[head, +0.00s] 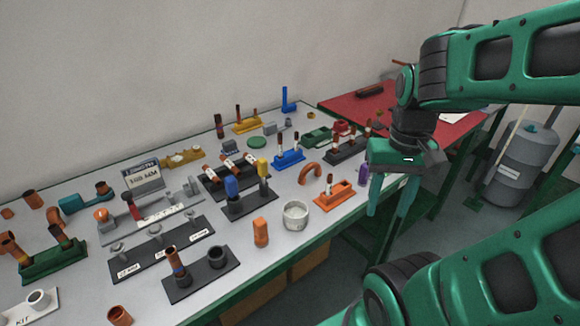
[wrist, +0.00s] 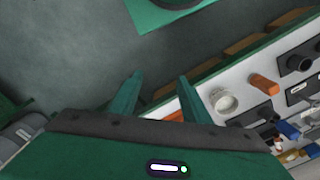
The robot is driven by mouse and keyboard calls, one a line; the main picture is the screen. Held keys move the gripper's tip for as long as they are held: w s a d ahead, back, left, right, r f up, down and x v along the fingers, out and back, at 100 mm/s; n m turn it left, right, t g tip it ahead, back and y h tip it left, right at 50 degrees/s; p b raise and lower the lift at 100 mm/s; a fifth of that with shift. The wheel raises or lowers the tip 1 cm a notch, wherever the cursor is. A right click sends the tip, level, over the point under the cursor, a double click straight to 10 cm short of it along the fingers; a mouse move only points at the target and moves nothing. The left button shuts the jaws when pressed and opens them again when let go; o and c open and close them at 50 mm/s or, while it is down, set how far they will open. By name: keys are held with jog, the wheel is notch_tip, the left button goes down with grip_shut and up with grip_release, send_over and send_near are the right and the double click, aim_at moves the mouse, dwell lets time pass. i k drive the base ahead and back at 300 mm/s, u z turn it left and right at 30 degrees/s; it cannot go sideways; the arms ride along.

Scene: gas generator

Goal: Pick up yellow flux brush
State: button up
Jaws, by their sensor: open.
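A white cup (head: 295,214), an orange block (head: 261,232) and an orange holder (head: 335,196) stand near the front edge. A blue holder (head: 289,158) and a black tool rack (head: 346,149) are behind. A red-topped table (head: 345,104) is at the back right.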

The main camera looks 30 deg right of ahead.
aim_at(262, 163)
jog(key=z, duration=1)
jog(key=k, duration=0.9)
jog(key=u, duration=1)
jog(key=i, duration=1)
